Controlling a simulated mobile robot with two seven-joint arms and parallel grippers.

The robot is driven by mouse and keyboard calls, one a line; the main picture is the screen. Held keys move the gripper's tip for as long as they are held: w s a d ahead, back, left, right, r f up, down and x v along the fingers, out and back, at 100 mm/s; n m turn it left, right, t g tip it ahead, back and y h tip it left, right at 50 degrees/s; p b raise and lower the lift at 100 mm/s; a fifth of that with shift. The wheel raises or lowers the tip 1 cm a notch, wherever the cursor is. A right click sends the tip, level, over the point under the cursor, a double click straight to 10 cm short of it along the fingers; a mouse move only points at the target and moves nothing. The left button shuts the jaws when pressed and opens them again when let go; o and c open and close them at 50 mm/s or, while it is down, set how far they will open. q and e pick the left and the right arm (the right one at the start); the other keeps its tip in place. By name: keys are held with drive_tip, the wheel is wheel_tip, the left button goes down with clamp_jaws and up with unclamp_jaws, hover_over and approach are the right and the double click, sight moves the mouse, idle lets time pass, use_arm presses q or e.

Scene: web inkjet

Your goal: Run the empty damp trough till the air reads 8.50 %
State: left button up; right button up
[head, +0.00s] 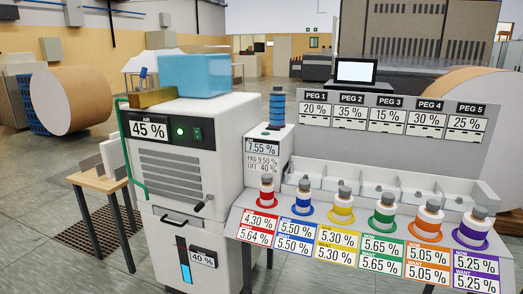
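A white cabinet (222,165) stands at centre left. Its AIR display (148,127) reads 45 %. A lit green button (180,131) and a dark lever (202,204) are on its front. A lower white unit (168,252) has a blue strip (183,258) and a display (203,258) reading 40 %. A narrow post beside the cabinet has a panel (262,155) reading 7.55 %, with PAD 9.50 % and LIFT 40 % below, and a blue stack (277,108) on top. I cannot tell which part is the damp trough. Neither gripper is in view.
Several capped bottles (343,205) on coloured rings stand along a sloped labelled counter to the right. A peg board (388,120) stands behind. A wooden table (98,182) stands left; large paper rolls (72,100) stand behind.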

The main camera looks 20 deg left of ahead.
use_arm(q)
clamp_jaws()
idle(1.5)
